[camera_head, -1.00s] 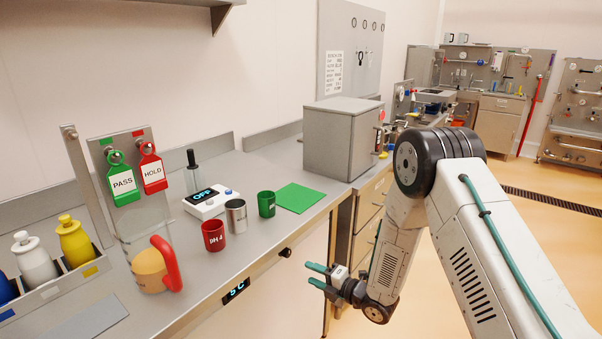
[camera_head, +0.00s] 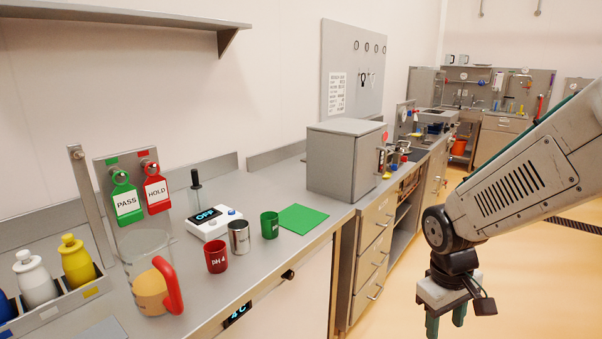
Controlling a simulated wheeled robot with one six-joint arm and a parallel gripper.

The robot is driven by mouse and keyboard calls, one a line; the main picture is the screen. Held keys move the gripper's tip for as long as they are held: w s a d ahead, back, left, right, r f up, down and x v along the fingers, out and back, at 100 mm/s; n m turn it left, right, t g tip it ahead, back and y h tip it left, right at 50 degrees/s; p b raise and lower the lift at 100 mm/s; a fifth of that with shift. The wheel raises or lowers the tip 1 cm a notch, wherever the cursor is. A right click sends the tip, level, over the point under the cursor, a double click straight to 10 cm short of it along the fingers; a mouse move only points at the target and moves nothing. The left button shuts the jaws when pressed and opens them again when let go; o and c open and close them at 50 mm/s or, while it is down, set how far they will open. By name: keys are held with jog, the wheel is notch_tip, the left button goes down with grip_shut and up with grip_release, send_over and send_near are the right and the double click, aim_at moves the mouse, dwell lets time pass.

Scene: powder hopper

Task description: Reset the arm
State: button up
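My gripper (camera_head: 446,322) hangs at the lower right of the head view, to the right of the counter and over the floor. Its two green fingers point down with a gap between them, so it is open, and nothing shows between them. The fingertips are near the bottom edge of the picture. My arm comes in from the right edge and bends down at the black joint. The gripper touches nothing that I can see.
The counter (camera_head: 268,213) holds a pitcher with a red handle (camera_head: 152,280), a red cup (camera_head: 216,257), a metal cup (camera_head: 239,237), a green cup (camera_head: 270,225), a green mat (camera_head: 303,217) and a grey box (camera_head: 335,165). The floor (camera_head: 400,255) between counter and gripper is clear.

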jog(key=s+r+m+t+y, duration=0.1)
jog(key=s+r+m, duration=0.3)
jog(key=s+r, duration=0.9)
jog(key=s, duration=0.3)
jog(key=shift+a+r+t+y, duration=0.2)
jog(key=shift+r+t+y, duration=0.1)
jog(key=shift+r+t, duration=0.1)
jog(key=c, duration=0.4)
